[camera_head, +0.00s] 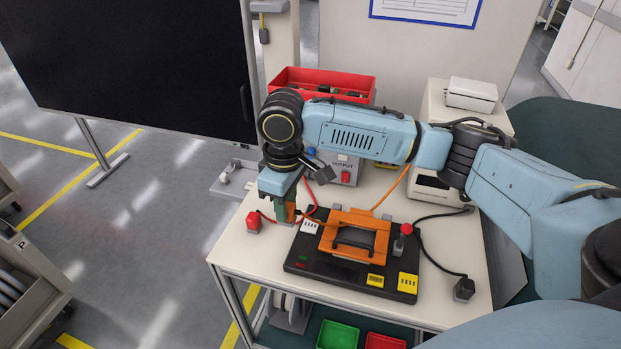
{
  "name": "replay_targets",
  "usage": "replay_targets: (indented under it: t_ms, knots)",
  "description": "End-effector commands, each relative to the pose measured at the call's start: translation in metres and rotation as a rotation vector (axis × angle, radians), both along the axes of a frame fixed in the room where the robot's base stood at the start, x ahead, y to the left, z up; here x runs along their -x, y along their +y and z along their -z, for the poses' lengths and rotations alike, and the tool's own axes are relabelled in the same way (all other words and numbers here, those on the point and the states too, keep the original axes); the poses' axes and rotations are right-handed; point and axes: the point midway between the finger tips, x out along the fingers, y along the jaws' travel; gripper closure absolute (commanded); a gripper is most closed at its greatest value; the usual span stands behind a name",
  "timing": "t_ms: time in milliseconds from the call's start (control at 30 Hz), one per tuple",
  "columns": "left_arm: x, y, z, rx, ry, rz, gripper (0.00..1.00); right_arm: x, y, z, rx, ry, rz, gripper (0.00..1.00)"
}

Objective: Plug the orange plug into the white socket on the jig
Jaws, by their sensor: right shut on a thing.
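The black jig (338,270) lies on the white bench top, with an orange handled frame (352,222) across its middle. A white socket (309,226) sits at its upper left corner. My right gripper (284,213) points down just left of the white socket and is shut on the orange plug (291,210). The plug is mostly hidden by the fingers, and I cannot tell whether it touches the jig. My left gripper is out of view.
A red plug (253,224) stands at the bench's left, and a black plug (464,289) lies at the right. Yellow sockets (408,283) and a red-knobbed lever (404,235) are on the jig. A power box (345,170) and red bin (318,82) stand behind.

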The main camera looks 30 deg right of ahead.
Motion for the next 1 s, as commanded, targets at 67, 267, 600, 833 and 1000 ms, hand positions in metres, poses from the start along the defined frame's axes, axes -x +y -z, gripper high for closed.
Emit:
replay_targets:
  t_ms: [67,267,600,833,1000]
  knots:
    - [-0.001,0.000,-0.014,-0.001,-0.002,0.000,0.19,-0.005,-0.005,-0.004,-0.004,-0.003,-0.135,0.99]
    - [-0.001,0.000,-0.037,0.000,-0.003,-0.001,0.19,-0.015,-0.019,-0.001,-0.004,-0.018,-0.506,0.99]
    - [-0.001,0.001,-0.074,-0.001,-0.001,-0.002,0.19,-0.025,-0.047,0.007,0.011,-0.029,-1.137,0.99]
    - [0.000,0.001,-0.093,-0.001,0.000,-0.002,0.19,-0.027,-0.065,0.015,0.022,-0.023,-1.491,0.99]
    - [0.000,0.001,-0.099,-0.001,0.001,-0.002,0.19,-0.027,-0.072,0.019,0.025,-0.020,-1.627,0.99]
